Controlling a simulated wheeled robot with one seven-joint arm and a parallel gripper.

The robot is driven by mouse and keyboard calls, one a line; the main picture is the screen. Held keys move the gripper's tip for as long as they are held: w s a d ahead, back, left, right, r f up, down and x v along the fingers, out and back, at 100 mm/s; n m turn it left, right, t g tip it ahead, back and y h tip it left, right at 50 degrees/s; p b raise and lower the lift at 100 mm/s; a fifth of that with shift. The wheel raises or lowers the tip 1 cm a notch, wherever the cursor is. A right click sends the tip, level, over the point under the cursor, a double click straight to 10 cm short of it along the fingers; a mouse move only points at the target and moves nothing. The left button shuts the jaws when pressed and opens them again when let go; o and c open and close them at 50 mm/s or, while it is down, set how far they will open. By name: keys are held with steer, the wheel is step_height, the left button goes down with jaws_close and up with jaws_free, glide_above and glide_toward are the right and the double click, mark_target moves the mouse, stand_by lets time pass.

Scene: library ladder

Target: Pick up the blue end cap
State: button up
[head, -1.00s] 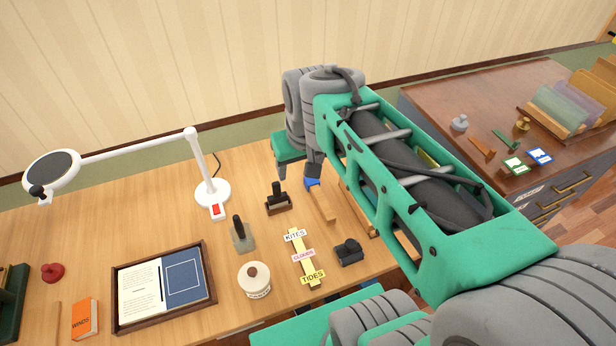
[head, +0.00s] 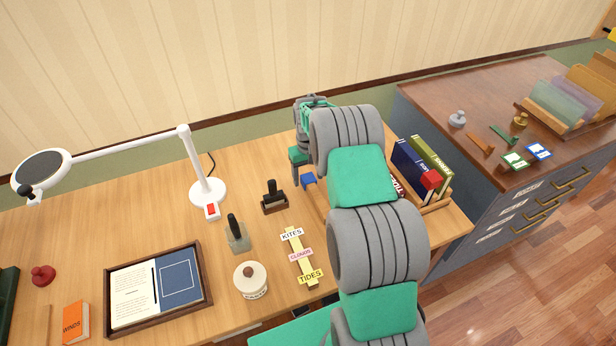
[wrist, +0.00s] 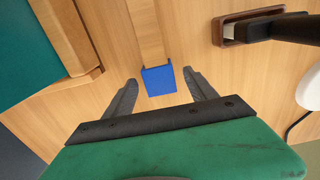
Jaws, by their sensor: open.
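The blue end cap (head: 309,180) is a small blue block on the desk, just right of my gripper's finger in the head view. In the wrist view the blue end cap (wrist: 159,80) sits at the near end of a light wooden strip (wrist: 147,35). My gripper (wrist: 160,88) is open, with one dark finger on each side of the cap. In the head view my arm hides most of my gripper (head: 302,180).
A black-handled stamp in a wooden tray (head: 275,205) stands just left of the cap. A wooden book rack (head: 437,204) with books is to the right. A white lamp (head: 207,190), a label strip (head: 299,255) and a jar (head: 250,280) are on the desk.

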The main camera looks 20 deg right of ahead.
steer(key=shift+w+f, duration=0.1)
steer(key=shift+f, duration=0.5)
steer(key=c, duration=1.4)
